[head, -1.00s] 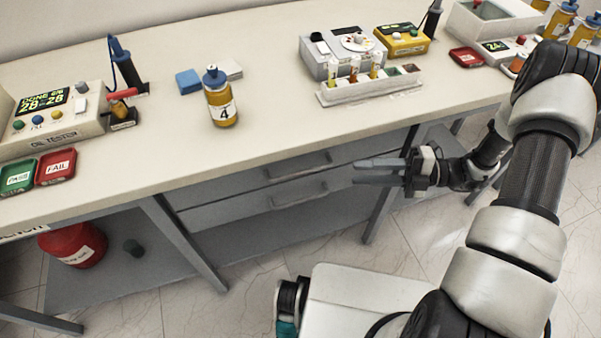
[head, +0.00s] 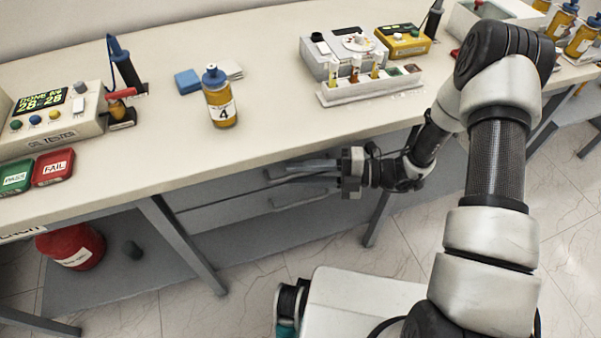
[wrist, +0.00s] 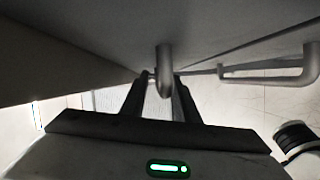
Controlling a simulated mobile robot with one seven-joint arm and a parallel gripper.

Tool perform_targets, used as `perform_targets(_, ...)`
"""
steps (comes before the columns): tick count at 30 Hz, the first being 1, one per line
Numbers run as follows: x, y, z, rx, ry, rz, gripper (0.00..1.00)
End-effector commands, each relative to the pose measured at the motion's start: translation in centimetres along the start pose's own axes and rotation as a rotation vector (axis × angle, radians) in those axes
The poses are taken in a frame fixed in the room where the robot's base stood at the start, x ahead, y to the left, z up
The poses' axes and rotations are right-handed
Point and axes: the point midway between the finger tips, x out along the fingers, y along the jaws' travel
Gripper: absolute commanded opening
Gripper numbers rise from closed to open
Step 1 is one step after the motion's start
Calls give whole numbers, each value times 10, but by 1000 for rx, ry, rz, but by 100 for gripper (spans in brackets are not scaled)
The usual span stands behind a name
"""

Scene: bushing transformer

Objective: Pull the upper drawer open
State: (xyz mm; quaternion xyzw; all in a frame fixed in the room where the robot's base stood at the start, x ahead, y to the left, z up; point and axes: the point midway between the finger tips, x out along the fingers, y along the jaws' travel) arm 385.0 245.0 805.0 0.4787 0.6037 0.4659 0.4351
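The upper drawer (head: 225,187) is a grey front under the bench and looks closed. Its bar handle is largely covered by my fingers in the head view. In the wrist view the upper handle (wrist: 164,70) shows nearly end-on, between the two dark fingers. My gripper (head: 280,171) reaches in from the right under the bench edge. In the wrist view my gripper (wrist: 160,88) is open, with one finger on each side of the handle and gaps visible. The lower drawer's handle (head: 298,196) is just below, and also shows in the wrist view (wrist: 270,77).
The bench top (head: 150,150) overhangs just above my gripper. A bench leg (head: 378,217) stands below my wrist. A yellow bottle (head: 220,105) and a test-tube rack (head: 370,90) are on the bench. A red container (head: 72,247) sits on the lower shelf at left.

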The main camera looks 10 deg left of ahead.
Motion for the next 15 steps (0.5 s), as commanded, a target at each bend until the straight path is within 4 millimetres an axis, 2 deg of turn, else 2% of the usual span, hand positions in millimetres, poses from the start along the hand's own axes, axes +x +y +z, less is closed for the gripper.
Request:
perform_targets(5,0,0,0,0,0,0,28)
perform_targets(10,0,0,0,0,0,0,3)
perform_targets(11,0,0,0,0,0,0,0)
perform_targets(15,0,0,0,0,0,0,0)
